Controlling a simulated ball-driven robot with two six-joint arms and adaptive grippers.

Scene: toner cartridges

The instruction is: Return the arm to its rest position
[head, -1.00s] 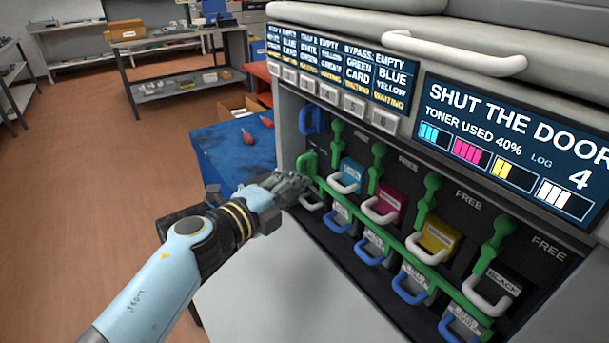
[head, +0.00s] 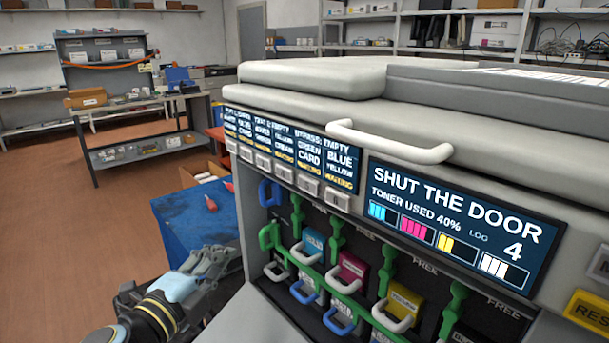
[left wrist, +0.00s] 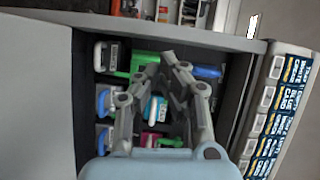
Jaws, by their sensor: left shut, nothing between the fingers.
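My left gripper (head: 212,262) is shut and empty, in the lower left of the head view, left of the printer's open toner bay. In the left wrist view the closed fingers (left wrist: 172,62) hang in front of the bay. The bay holds a cyan cartridge (head: 313,243), a magenta cartridge (head: 351,270) and a yellow cartridge (head: 403,300), each with a white handle. Green levers (head: 296,215) and a long green bar (head: 325,280) run across them. A blue lever (head: 268,193) is at the bay's left end. My right gripper is not in view.
The printer's screen (head: 455,222) reads "SHUT THE DOOR". A white handle (head: 390,142) sticks out from its top edge. A blue-covered table (head: 185,222) with red-handled tools (head: 210,203) stands left of it. Open floor (head: 60,230) lies farther left.

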